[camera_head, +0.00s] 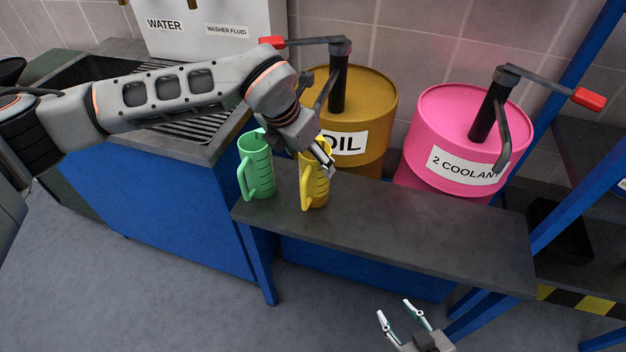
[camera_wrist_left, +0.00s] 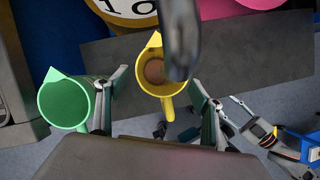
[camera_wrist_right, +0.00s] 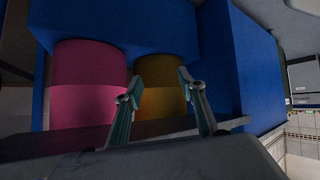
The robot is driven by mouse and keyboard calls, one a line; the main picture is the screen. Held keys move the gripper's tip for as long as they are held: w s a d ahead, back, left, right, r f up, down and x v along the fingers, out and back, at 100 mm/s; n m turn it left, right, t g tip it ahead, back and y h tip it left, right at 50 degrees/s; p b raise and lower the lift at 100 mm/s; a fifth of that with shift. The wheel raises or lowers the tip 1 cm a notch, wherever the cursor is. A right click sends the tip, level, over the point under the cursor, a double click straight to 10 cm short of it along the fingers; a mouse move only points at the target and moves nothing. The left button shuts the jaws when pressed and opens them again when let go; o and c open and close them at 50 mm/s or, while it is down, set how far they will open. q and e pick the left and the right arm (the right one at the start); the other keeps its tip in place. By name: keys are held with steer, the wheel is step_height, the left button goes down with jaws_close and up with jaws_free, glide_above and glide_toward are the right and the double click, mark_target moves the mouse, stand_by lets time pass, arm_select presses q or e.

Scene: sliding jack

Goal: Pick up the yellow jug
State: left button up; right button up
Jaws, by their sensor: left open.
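The yellow jug (camera_head: 313,190) stands upright on the dark grey bench, below the oil barrel's spout. In the left wrist view the yellow jug (camera_wrist_left: 146,82) is seen from above, with a brownish round patch inside and its handle toward the camera. My left gripper (camera_head: 322,158) is over it and hides part of its rim. Its open fingers are on either side of the jug, with visible gaps. My right gripper (camera_head: 394,309) is open and empty, low in front of the bench.
A green jug (camera_head: 258,168) stands just left of the yellow one, close to my left finger. Behind are the oil barrel (camera_head: 375,100) and a pink coolant barrel (camera_head: 455,125), both with pump handles. The bench (camera_head: 430,235) is clear to the right.

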arm_select(q)
steer(key=shift+x, duration=1.45)
steer(key=shift+r, duration=0.1)
jaws_close()
